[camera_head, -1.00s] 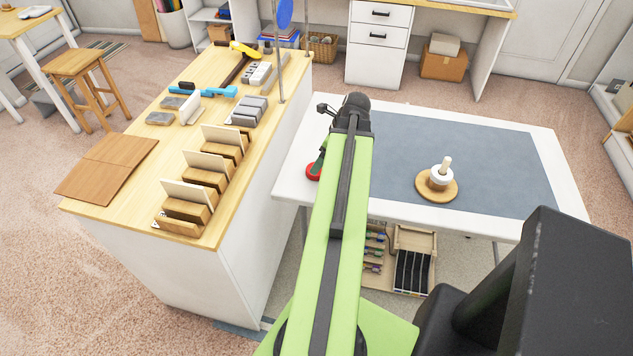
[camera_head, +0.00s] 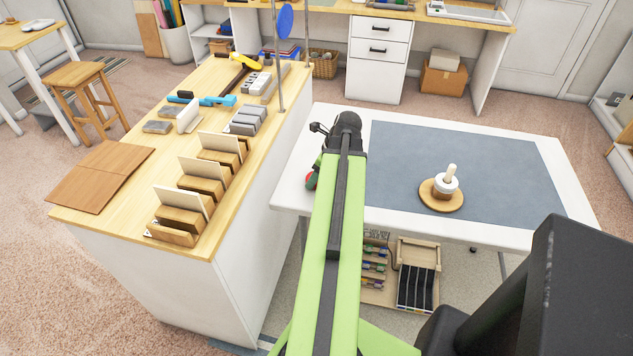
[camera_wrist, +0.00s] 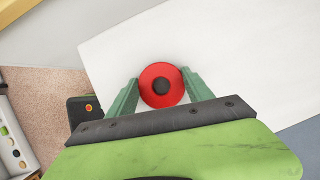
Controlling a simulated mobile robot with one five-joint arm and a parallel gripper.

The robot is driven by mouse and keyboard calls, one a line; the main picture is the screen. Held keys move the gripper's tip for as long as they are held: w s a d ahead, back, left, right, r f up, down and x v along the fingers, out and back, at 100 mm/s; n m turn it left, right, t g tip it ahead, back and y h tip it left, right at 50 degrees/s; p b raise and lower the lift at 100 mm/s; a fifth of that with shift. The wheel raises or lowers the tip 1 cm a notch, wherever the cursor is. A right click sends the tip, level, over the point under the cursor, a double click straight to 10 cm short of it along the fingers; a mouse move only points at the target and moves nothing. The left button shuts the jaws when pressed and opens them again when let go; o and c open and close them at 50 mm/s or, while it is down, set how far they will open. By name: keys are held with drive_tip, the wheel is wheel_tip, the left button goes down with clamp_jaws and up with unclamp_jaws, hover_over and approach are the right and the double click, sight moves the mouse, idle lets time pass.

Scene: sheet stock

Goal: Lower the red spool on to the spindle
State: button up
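The red spool (camera_wrist: 147,97) is a round red disc with a dark centre, seen from above in the wrist view. It shows as a small red patch (camera_head: 310,183) at the white table's left side in the head view, partly hidden by my gripper. My gripper (camera_wrist: 162,78) has its two green fingers on either side of the spool, with a thin gap seeming to remain; contact is hard to judge. The spindle is an upright wooden peg (camera_head: 450,170) on a round wooden base (camera_head: 433,203), with a white spool (camera_head: 446,187) and a brown piece below it around the peg.
The white table (camera_head: 535,238) carries a blue-grey mat (camera_head: 500,155), clear except for the spindle. A wooden-topped bench (camera_head: 130,215) with slotted blocks, boards and tools stands close on the left. Thin metal posts rise from its far right edge.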

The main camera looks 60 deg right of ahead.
drive_tip(key=c, duration=0.7)
drive_tip(key=shift+c, duration=0.2)
drive_tip(key=shift+r+p, duration=0.65)
wheel_tip(320, 180, up, 4)
drive_tip(key=p, duration=0.4)
drive_tip(key=s+d+r+p, duration=0.4)
drive_tip(key=s+r+p, duration=0.1)
drive_tip(key=s, duration=0.5)
drive_tip(key=shift+s+d+r+p, duration=0.15)
drive_tip(key=shift+s+r+p, duration=0.2)
drive_tip(key=shift+s+r, duration=0.05)
drive_tip(key=o, duration=0.8)
clamp_jaws()
